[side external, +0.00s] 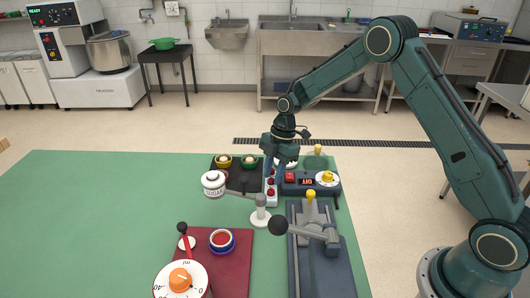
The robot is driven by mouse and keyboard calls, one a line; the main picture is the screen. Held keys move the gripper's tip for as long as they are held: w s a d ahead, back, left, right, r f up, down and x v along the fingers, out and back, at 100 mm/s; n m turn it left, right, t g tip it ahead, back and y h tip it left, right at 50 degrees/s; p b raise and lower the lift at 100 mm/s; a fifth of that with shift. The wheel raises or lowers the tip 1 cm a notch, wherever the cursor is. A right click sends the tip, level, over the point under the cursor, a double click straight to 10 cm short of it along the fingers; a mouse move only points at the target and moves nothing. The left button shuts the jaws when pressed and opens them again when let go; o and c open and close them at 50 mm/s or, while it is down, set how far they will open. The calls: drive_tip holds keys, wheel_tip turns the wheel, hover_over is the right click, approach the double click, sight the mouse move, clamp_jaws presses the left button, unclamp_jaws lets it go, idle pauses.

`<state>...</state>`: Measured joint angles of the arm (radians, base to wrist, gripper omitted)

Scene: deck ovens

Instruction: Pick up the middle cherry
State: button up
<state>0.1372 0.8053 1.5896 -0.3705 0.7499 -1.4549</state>
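Several red cherries sit in a line in a narrow white tray (271,203) near the middle of the green table. The middle cherry (270,182) has another cherry (270,194) on its near side and one on its far side. My gripper (274,176) points down over the far part of the tray. Its two dark fingers stand apart, one at each side of the tray's line of cherries. Nothing shows as held. The far end of the tray is partly hidden by my gripper, and I cannot tell if a finger touches a cherry.
A dark stove (235,187) with small yellow and green pots is left of the tray. A control box (311,183) and a lever press (318,255) are at right. A red board (232,262) lies nearer.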

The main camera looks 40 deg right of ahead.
drive_tip(key=shift+a+f, duration=0.1)
drive_tip(key=shift+f, duration=0.35)
clamp_jaws()
